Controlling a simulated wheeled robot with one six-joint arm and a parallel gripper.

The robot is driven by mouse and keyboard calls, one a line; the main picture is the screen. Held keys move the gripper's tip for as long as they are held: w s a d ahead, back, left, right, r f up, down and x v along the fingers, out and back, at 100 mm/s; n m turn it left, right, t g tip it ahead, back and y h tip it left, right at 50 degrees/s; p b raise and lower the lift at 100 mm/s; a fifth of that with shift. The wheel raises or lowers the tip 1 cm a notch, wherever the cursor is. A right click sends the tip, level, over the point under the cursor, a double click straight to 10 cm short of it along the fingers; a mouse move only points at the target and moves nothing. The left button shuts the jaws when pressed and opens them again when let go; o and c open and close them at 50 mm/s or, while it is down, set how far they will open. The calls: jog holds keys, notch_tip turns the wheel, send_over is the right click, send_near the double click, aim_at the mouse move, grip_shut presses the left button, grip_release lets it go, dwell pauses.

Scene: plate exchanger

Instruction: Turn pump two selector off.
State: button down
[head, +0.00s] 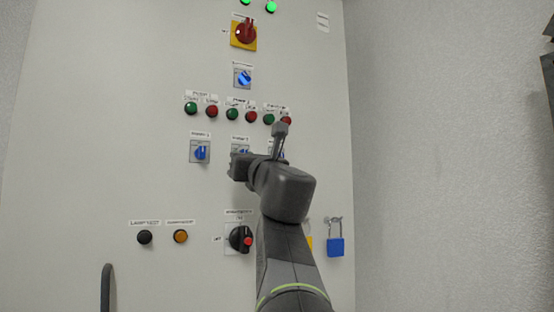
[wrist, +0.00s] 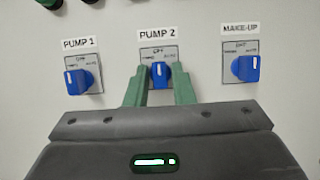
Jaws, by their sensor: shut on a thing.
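The pump two selector, a blue knob (wrist: 160,72) on a grey square plate, is in the middle of the wrist view under the label PUMP 2. Its white mark stands about upright, towards the OFF lettering at the top of the plate. My gripper (wrist: 160,88) has its two green fingers shut on this knob, one on each side. The fingers hide the lower part of the plate. In the head view the selector (head: 243,152) is mostly hidden behind my gripper (head: 236,164).
The pump 1 selector (wrist: 82,82) is to the left and the make-up selector (wrist: 245,68) to the right, both apart from my fingers. Green and red buttons (head: 232,114) run above. A black-and-red rotary switch (head: 241,239) and a blue padlock (head: 335,247) are below.

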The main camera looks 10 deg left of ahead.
jog(key=c, duration=1.4)
grip_release()
jog(key=shift+c, duration=0.2)
jog(key=shift+f, duration=0.1)
jog(key=b+v, duration=0.3)
jog(key=v, duration=1)
jog(key=shift+s+d+b, duration=0.25)
jog(key=shift+s+b, duration=0.05)
